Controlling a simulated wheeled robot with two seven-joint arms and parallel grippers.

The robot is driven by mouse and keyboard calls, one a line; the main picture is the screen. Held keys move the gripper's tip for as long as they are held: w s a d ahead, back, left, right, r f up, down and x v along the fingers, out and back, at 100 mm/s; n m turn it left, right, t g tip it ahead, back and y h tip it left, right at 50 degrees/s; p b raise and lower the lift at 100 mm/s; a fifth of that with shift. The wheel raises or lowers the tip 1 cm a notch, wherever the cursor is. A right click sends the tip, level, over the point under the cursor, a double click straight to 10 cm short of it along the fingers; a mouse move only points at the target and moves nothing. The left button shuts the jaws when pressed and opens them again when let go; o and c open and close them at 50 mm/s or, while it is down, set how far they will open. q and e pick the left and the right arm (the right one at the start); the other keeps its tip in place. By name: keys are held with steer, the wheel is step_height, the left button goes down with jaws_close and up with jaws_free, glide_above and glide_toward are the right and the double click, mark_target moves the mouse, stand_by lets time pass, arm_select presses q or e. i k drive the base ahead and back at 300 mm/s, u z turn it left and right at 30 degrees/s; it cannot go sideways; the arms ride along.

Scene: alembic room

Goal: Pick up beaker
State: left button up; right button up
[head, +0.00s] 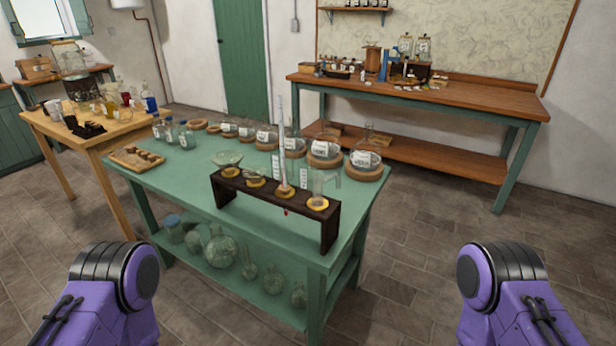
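Clear glassware stands in a dark wooden rack (330,232) at the front of the green table (165,185). At the rack's right end is a clear straight-sided vessel that looks like a beaker (319,184), upright on a yellow ring. Left of it are a tall thin glass tube (282,140) and two shallow glass pieces, one a wide dish (228,160). I cannot tell which vessel the task's beaker is. Only purple and black links of my arms show at the lower left and lower right. Neither gripper is in view.
Labelled glass vessels on round wooden stands (366,173) line the table's back edge. Small bottles (186,136) and a wooden tray (137,157) sit at its left end. Round flasks (221,251) fill the lower shelf. A cluttered wooden table (60,145) adjoins at left. Floor is open at right.

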mark_target(307, 167)
steer(key=u, duration=1.85)
steer(key=i, duration=1)
steer(key=z, duration=1.2)
